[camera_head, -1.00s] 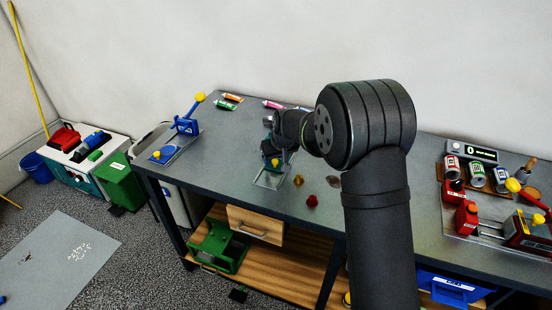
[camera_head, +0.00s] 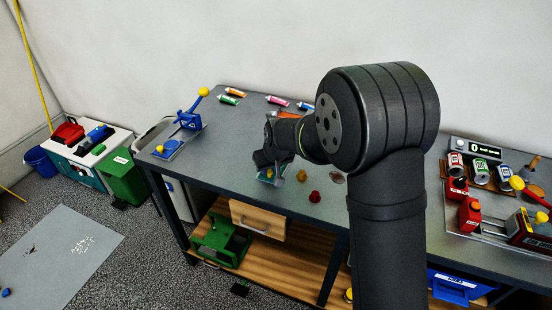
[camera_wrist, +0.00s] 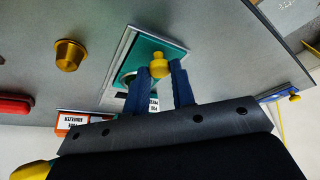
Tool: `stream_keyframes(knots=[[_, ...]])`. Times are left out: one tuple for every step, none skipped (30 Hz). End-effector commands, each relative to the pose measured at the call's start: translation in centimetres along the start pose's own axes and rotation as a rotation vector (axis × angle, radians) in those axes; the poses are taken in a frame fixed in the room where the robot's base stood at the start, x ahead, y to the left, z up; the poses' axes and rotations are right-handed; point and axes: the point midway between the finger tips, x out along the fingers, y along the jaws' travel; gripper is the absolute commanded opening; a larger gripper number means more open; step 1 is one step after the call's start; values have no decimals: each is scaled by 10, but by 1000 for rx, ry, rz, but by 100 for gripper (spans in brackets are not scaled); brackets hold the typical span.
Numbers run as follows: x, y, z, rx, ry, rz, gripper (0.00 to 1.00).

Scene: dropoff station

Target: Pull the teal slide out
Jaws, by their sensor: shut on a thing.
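The teal slide (camera_wrist: 160,50) sits in a grey metal frame (camera_wrist: 122,60) on the bench in the wrist view, with a round opening in it and a yellow knob (camera_wrist: 159,66) on top. My gripper (camera_wrist: 160,75) has its two blue fingers on either side of the knob and is shut on it. In the head view my gripper (camera_head: 266,162) reaches down over the slide station, and only a small teal part (camera_head: 268,180) shows. My wrist hides most of the slide and frame there.
A blue lever unit (camera_head: 188,120) is at the bench's left end. Several tubes lie at the back. Cans and red devices occupy the right end. The bench between is mostly clear.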

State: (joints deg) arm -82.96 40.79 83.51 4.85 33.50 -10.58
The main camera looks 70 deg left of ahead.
Motion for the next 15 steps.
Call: stream_keyframes(knots=[[-2, -6, 4, -1, 0, -1, 0], [-3, -8, 6, -1, 0, -1, 0], [-4, -9, 8, -1, 1, -1, 0], [-4, -10, 9, -1, 1, -1, 0], [-4, -10, 9, -1, 0, -1, 0], [-4, -11, 10, 0, 0, -1, 0], [-4, -11, 10, 0, -1, -2, 0], [-4, -11, 10, 0, -1, -2, 0], [-4, -11, 10, 0, -2, -2, 0], [-4, -11, 10, 0, -3, -2, 0], [-4, -12, 11, 0, -3, -3, 0], [-4, -12, 11, 0, -4, -3, 0], [-4, -12, 11, 0, -4, -3, 0], [-4, -12, 11, 0, -5, -3, 29], [-4, -12, 11, 0, -5, -3, 37]])
